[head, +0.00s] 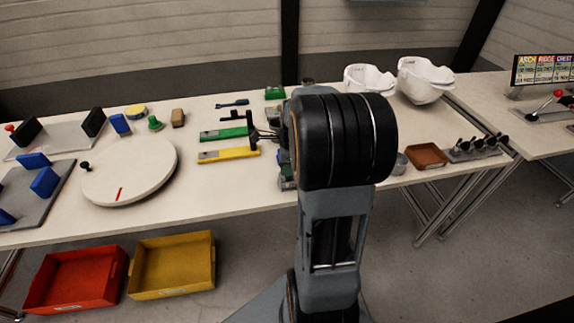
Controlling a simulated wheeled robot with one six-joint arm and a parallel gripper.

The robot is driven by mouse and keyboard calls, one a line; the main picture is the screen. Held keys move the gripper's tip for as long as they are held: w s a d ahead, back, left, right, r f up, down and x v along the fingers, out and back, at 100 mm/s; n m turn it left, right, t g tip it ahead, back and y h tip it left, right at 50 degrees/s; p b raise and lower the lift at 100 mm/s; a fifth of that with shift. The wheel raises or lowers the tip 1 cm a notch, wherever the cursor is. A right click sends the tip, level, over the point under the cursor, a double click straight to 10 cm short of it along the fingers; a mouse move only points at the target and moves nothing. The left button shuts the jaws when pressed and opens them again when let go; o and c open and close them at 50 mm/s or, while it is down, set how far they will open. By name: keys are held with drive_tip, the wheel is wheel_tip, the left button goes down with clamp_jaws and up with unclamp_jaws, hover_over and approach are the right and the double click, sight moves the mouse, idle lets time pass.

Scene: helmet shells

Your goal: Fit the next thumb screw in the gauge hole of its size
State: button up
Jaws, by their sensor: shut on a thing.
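My arm stands in the middle of the head view, its thick black joint hiding part of the bench. Dark finger parts of my gripper (266,134) show just left of that joint, over the bench. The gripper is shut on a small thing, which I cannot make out. Several black-knobbed pieces that look like thumb screws (474,145) stand in a grey rack (487,155) at the right end of the bench. I cannot pick out the gauge or its holes; small blocks behind my arm are partly hidden.
A brown tray (427,155) and white helmet shells (424,80) are right of my arm. A green tool (222,134), a yellow tool (226,155) and a round turntable (130,170) lie left. Red (77,279) and yellow (172,265) bins stand on the floor.

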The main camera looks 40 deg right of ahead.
drive_tip(key=shift+f+b, duration=0.3)
drive_tip(key=shift+f, duration=0.35)
idle(0.4)
drive_tip(key=o, duration=0.9)
drive_tip(key=shift+o, duration=0.2)
wheel_tip(320, 180, up, 14)
drive_tip(key=s+d+p, duration=0.1)
drive_tip(key=shift+d+f+p, duration=0.15)
drive_tip(key=shift+p, duration=0.25)
